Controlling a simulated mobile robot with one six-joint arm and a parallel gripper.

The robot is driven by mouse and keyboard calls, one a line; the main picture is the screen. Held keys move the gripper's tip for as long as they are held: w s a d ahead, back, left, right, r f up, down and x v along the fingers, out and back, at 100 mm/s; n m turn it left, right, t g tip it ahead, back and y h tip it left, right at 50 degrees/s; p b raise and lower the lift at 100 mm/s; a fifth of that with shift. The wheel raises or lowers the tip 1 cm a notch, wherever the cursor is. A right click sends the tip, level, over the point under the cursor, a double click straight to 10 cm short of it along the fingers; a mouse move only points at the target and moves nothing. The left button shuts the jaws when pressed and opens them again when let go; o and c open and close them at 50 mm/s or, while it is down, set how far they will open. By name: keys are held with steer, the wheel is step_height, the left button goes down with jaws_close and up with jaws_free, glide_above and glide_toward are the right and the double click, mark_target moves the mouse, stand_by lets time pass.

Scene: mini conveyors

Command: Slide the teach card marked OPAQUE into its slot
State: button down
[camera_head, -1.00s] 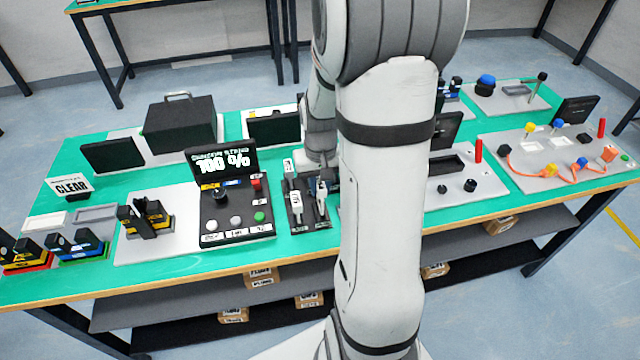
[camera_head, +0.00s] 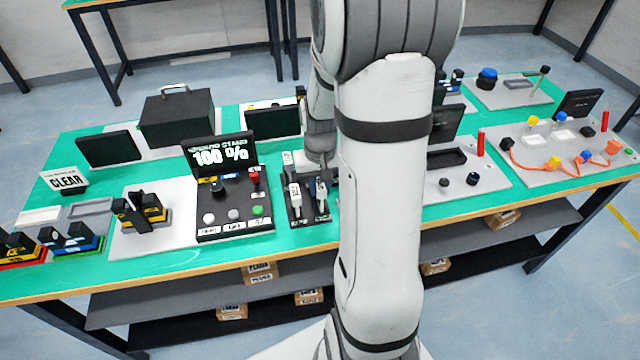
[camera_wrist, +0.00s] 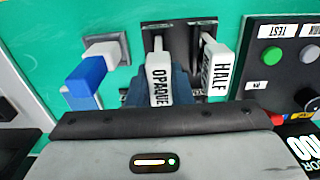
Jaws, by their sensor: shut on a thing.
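The white card marked OPAQUE (camera_wrist: 158,78) stands in the middle of the wrist view, its lettering facing me. My gripper (camera_wrist: 160,88) is shut on it, with a blue-grey finger at each side; in the head view my arm mostly hides the gripper. The OPAQUE card also shows in the head view (camera_head: 321,192). The card's upper part in the wrist view lies against a black rack (camera_wrist: 178,42). I cannot tell how far the card sits in a slot.
A blue and white block (camera_wrist: 90,78) stands left of the card in the wrist view. A black control panel (camera_wrist: 262,75) with buttons lies to the right. In the head view, a screen reading 100 % (camera_head: 218,155) stands behind that panel. Green tabletop (camera_head: 285,235) is clear in front.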

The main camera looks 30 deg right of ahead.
steer(key=shift+f+b, duration=0.3)
steer(key=shift+f, duration=0.2)
steer(key=c, duration=1.2)
jaws_free()
step_height(320, 180, up, 8)
steer(key=shift+f, duration=0.1)
steer(key=s+a+r+n+t, duration=0.2)
steer(key=s+a+r, duration=0.5)
steer(key=s+a, duration=0.4)
steer(key=shift+s+a+r+n+t, duration=0.2)
steer(key=shift+s+a+n+t, duration=0.1)
steer(key=shift+s+n, duration=0.3)
